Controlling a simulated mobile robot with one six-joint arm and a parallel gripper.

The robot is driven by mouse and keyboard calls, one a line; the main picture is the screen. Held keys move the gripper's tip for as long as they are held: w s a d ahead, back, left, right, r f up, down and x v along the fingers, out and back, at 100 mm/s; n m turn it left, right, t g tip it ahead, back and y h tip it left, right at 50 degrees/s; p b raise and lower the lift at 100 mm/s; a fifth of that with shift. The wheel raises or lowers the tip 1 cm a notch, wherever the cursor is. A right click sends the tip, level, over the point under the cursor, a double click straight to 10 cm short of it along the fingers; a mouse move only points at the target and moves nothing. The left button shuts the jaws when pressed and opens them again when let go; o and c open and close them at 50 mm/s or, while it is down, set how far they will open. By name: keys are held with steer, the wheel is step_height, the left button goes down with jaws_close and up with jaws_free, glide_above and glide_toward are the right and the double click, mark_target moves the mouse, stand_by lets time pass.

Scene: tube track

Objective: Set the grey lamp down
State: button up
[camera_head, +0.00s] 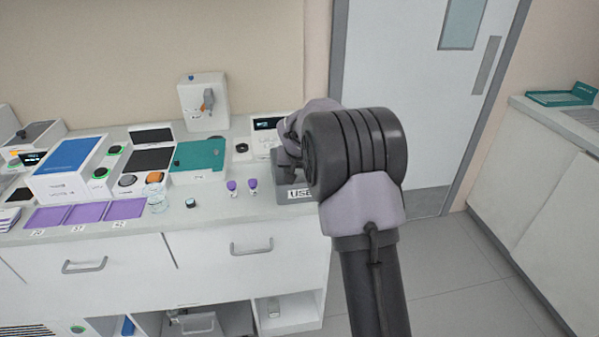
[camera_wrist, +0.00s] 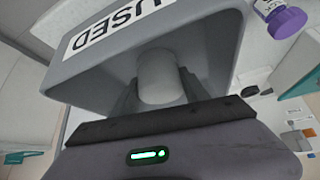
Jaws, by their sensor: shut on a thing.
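My gripper (camera_wrist: 160,92) is shut on a pale grey rounded cylinder, which I take for the grey lamp (camera_wrist: 158,72), in the wrist view. Its two dark fingers stand on either side of it. The held end is at the mouth of a grey bin (camera_wrist: 215,45) labelled USED; I cannot tell whether the lamp touches the bin's inside. In the head view the bin (camera_head: 283,187) stands at the right end of the counter. My arm hides the lamp and the fingers there.
Two purple-capped vials (camera_head: 252,185) stand just left of the bin on the counter (camera_head: 215,212). A small dark-topped cap (camera_head: 190,203), a clear beaker (camera_head: 157,198) and purple mats (camera_head: 85,212) lie farther left. A white device with a screen (camera_head: 264,137) stands behind the bin.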

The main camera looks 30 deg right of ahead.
steer(key=o, duration=1.4)
steer(key=p+v, duration=0.4)
steer(key=v, duration=0.9)
steer(key=s+a+r+y, duration=0.1)
steer(key=s+a+r, duration=0.3)
steer(key=s, duration=0.2)
steer(key=s+a+r+y, duration=0.1)
steer(key=s+a+r, duration=0.2)
steer(key=s+a, duration=0.25)
steer(key=s+a+y, duration=0.1)
steer(key=s+a, duration=0.2)
steer(key=s, duration=0.4)
steer(key=s+a+f+y, duration=0.1)
steer(key=s+a, duration=0.3)
steer(key=s, duration=0.4)
steer(key=s+a+n+y, duration=0.1)
steer(key=s+a, duration=0.2)
steer(key=s, duration=0.5)
steer(key=shift+a+f, duration=0.2)
steer(key=shift+f, duration=0.2)
steer(key=shift+s, duration=0.15)
